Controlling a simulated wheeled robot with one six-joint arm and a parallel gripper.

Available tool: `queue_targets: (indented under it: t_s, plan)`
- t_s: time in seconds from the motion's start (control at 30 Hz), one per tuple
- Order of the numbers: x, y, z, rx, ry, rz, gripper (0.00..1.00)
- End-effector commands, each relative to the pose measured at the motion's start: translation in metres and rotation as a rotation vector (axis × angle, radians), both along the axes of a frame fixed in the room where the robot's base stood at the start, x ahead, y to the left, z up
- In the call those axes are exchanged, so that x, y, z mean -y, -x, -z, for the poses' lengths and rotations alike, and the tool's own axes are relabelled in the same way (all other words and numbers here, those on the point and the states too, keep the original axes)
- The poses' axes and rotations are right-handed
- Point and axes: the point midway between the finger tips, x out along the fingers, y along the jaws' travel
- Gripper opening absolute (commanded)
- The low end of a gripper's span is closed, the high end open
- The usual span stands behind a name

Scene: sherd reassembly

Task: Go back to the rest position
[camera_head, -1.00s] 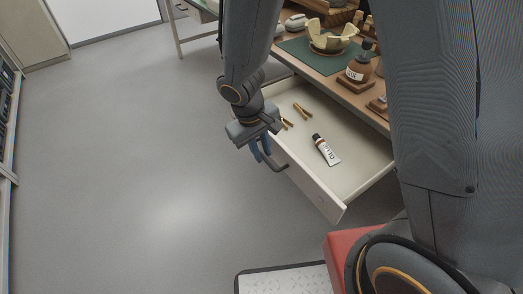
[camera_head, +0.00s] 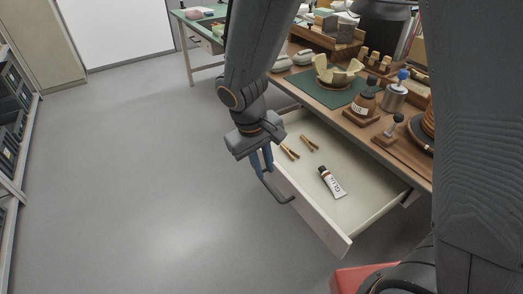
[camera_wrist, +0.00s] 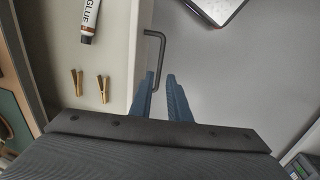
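My gripper (camera_head: 263,162) hangs beside the front of the pulled-out drawer (camera_head: 318,222). In the wrist view its two blue fingers (camera_wrist: 160,77) are apart, with a clear gap between them. The dark bent drawer handle (camera_head: 279,193) is close to the fingertips. In the wrist view the handle (camera_wrist: 161,50) reaches toward the gap, and I cannot tell whether it touches a finger. A white glue tube (camera_head: 332,183) and two wooden clips (camera_head: 290,152) (camera_head: 309,142) lie in the drawer.
A dark shelf rack (camera_head: 14,110) stands at the left. The grey floor (camera_head: 130,190) between is clear.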

Motion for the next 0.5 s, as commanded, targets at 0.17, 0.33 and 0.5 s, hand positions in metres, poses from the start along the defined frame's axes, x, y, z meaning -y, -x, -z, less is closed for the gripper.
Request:
queue_targets:
  t_s: [0.17,0.33,0.5]
  plan:
    - [0.003,0.001,-0.002,-0.001,-0.002,0.007,0.16]
    - [0.042,0.016,-0.036,-0.014,-0.031,0.112,0.16]
    - [0.100,0.054,-0.088,-0.038,-0.096,0.290,0.16]
